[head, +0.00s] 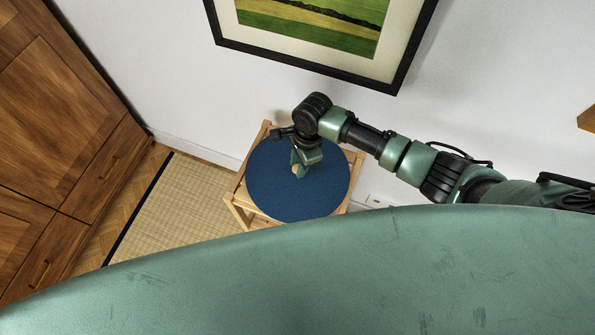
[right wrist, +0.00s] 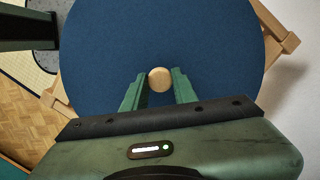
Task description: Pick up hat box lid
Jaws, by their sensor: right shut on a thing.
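The hat box lid (head: 270,190) is a round dark blue disc with a pale wooden knob at its middle. It lies over a small wooden stand in the head view and also fills much of the right wrist view (right wrist: 220,40). My right gripper (head: 297,168) is above the middle of the lid, with its fingers at the knob (right wrist: 159,79). The right gripper is shut on the knob. Whether a box is under the lid is hidden. My left gripper is not in view.
The light wooden stand (head: 238,215) is close to the white wall, under a framed landscape picture (head: 310,30). A wooden cabinet (head: 60,120) stands at the left. A tatami mat (head: 160,215) covers the floor between them. A wooden edge (head: 588,118) shows at the far right.

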